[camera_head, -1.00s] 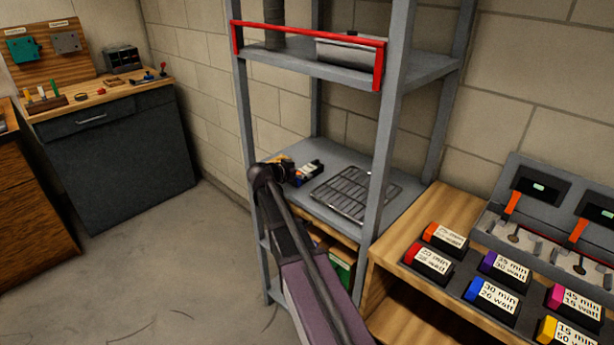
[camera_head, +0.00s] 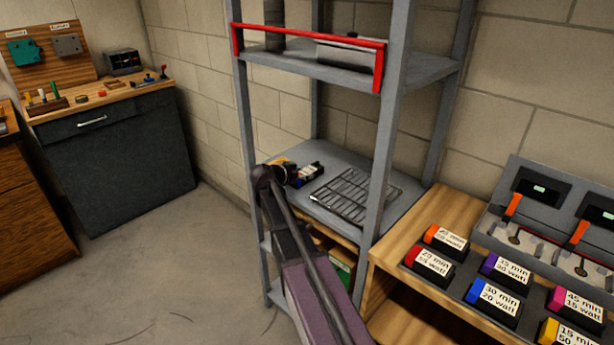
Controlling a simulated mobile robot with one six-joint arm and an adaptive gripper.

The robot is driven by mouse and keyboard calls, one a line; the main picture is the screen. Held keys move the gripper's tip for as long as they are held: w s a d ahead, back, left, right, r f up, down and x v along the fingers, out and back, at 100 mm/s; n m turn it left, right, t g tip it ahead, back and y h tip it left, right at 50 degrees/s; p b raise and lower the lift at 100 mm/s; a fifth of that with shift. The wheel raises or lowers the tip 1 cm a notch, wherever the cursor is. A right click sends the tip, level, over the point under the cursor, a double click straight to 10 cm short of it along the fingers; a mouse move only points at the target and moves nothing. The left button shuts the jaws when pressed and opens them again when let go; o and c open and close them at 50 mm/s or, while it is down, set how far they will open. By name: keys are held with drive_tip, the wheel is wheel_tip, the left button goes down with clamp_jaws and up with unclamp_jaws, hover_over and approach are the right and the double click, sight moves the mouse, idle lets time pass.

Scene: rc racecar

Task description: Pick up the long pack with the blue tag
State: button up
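A black pack with a blue tag (camera_head: 473,291) and a white label reading "30 min 20 watt" lies in a dark tray on the wooden bench at the right. A small dark pack (camera_head: 312,172) with a white label and a hint of blue lies on the middle shelf of the grey rack. My gripper (camera_head: 288,173) is just left of this shelf pack, low over the shelf. My own arm hides much of it, and I cannot see its fingers clearly or whether they touch anything.
Other packs with orange, red (camera_head: 429,264), purple (camera_head: 505,269), pink and yellow tags share the bench tray. A wire grid (camera_head: 354,195) lies on the shelf. Rack posts (camera_head: 388,130) and a red rail (camera_head: 310,36) stand close around my arm. The floor at left is clear.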

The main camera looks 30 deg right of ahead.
sight(303, 173)
drive_tip(key=shift+c, duration=0.4)
drive_tip(key=shift+r, duration=0.15)
wheel_tip(303, 173, up, 3)
drive_tip(key=p, duration=0.3)
drive_tip(key=s+a, duration=0.1)
drive_tip(key=s, duration=0.4)
drive_tip(key=s+a+r+p, duration=0.1)
drive_tip(key=s+a, duration=0.1)
drive_tip(key=s, duration=0.3)
drive_tip(key=s+a+p, duration=0.1)
drive_tip(key=s, duration=0.4)
drive_tip(key=shift+s+a+r, duration=0.15)
drive_tip(key=shift+a+r, duration=0.15)
